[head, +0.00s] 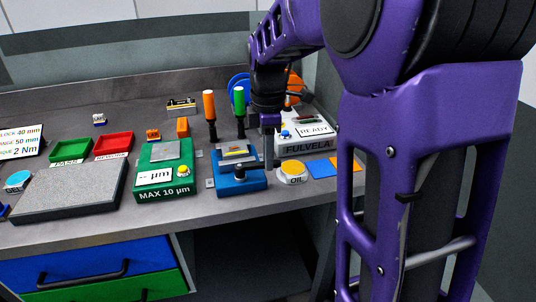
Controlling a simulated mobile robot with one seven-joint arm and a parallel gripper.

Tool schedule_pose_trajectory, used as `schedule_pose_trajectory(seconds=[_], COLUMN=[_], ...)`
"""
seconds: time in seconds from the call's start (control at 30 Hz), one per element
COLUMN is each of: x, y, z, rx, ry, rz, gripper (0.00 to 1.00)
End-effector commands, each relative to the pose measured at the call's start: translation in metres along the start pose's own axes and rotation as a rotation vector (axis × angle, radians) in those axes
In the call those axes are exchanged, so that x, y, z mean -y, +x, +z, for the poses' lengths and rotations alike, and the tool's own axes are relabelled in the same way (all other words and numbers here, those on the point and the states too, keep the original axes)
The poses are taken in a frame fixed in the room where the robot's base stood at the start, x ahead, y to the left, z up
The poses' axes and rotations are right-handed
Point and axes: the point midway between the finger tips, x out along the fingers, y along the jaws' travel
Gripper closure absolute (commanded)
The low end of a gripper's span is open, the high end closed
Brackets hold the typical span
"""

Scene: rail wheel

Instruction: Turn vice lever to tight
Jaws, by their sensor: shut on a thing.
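The blue vice (238,187) stands near the front edge of the bench, right of the green gauge. A small pale block with a yellow part (236,152) sits at its jaws. A dark round screw end shows at the vice's front. My gripper (268,158) reaches down from above at the vice's right side. It is shut on the vice lever, which is mostly hidden by the fingers, so its exact angle cannot be told.
A green gauge (165,185) stands left of the vice. Orange-handled (209,105) and green-handled (239,101) tools stand behind. The FULVELA machine (308,146) and OIL pot (292,172) are right. Green (71,150) and red (114,145) trays and a grey plate (70,190) lie left.

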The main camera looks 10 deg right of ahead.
Motion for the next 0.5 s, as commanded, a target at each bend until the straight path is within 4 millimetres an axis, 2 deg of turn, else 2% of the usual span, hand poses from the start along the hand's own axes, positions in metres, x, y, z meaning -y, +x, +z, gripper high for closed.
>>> schedule_pose_trajectory(seconds=[0.3,0.5], x=[-0.0011,-0.0068], y=[-0.0016,-0.0031], z=[0.0,0.0002], rx=[0.0,0.0], ry=[-0.005,-0.09], rz=[0.003,0.002], gripper=[1.0,1.0])
